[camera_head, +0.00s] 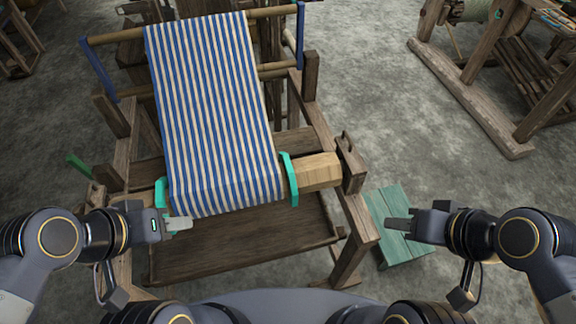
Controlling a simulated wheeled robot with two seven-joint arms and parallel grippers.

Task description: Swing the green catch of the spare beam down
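A small dark-green bar (79,166) sticks out at the loom's left side, angled upward to the left; I cannot tell for certain whether it is the green catch of the spare beam. Two turquoise bands, left (161,193) and right (290,180), sit around the front wooden beam (318,171) on either side of the cloth. My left gripper (180,224) is at the cloth's lower left corner, just below the left turquoise band; contact is unclear. My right gripper (394,225) is over the green board, right of the loom. Whether either gripper is open does not show clearly.
Blue-and-white striped cloth (210,110) runs down the wooden loom (355,215). Blue arms (300,35) hold the rear bar. A green board (401,232) is low at the right. Another wooden frame (480,105) stands at upper right. Grey floor between is clear.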

